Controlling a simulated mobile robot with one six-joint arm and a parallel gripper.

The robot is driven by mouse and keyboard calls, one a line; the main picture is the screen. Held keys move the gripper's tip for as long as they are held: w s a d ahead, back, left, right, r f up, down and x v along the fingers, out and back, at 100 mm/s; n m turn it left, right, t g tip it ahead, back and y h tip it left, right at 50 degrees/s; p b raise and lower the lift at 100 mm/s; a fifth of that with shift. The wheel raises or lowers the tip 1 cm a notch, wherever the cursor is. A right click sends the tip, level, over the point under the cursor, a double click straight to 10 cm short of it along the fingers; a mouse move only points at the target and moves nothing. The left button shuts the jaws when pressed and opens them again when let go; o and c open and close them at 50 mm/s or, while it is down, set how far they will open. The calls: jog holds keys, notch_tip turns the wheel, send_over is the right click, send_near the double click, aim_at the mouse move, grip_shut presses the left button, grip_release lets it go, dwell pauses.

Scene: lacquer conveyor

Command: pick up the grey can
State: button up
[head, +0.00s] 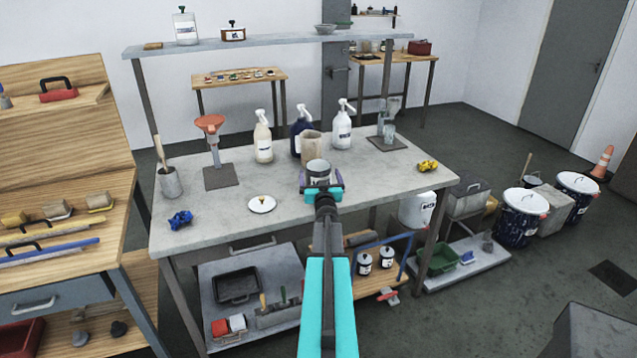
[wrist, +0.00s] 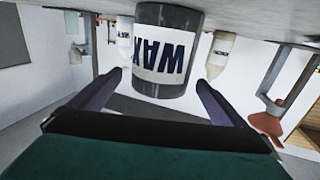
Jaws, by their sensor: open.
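The grey can (head: 318,168) stands upright on the grey workbench (head: 225,222) near its middle. The wrist view is upside down and shows the can (wrist: 165,88) with a white WAX label facing me. My gripper (head: 320,183) is open and level, right in front of the can. In the wrist view my gripper's fingers (wrist: 160,80) point at the can, one tip to each side of it, with the right tip close to its edge. I cannot tell how far the can is between them.
A beige cup (head: 311,146) stands just behind the can.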

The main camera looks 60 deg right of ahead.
aim_at(317, 162)
jog(key=shift+p+x, duration=0.95)
jog(key=shift+x, duration=1.45)
jog(key=shift+w, duration=0.1)
jog(key=shift+c, duration=0.4)
jog(key=c, duration=2)
jog(key=shift+r, duration=0.3)
jog(key=shift+r+b, duration=0.35)
jog(key=shift+r, duration=0.95)
jog(key=shift+a+r, duration=0.1)
jog(key=shift+r, duration=0.15)
jog(key=shift+s+a+r, duration=0.25)
jog(key=shift+s+a, duration=1.25)
jog(key=shift+s, duration=0.65)
jog(key=shift+s+a+r, duration=0.2)
jog(key=shift+s+a, duration=1.35)
jog(key=shift+s, duration=0.6)
jog(key=shift+s+a+r, duration=0.25)
jog(key=shift+s+a, duration=1.25)
jog(key=shift+s, duration=0.6)
jog(key=shift+a, duration=0.1)
